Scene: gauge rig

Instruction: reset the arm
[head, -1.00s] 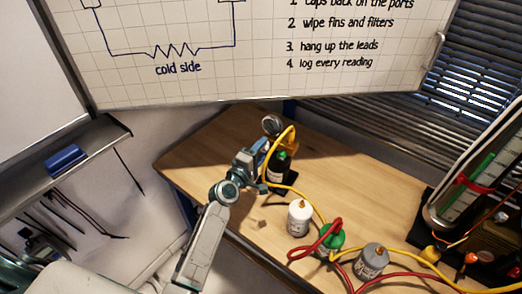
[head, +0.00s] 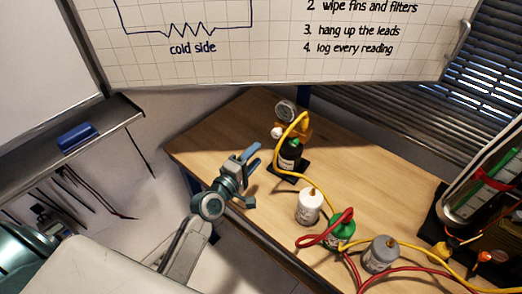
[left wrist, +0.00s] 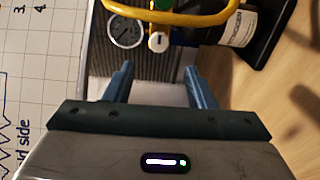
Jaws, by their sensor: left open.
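My left gripper (head: 257,160) is over the left edge of the wooden table, its blue fingers apart with nothing between them. Its fingers also show open in the left wrist view (left wrist: 159,78). A black bottle (head: 289,155) with a green top stands on a dark base, to the right of and apart from the fingers. Behind it is a round gauge (head: 286,111) on a yellow fitting with a white knob (head: 277,132). The gauge (left wrist: 125,31) and white knob (left wrist: 158,41) lie beyond the fingertips in the left wrist view. My right gripper is not in view.
White (head: 309,207), green (head: 341,231) and grey (head: 380,254) canisters stand along the front, with yellow (head: 315,184) and red (head: 313,241) hoses among them. A glass-tube rig (head: 480,190) stands at right. The table (head: 370,190) is clear behind the canisters.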

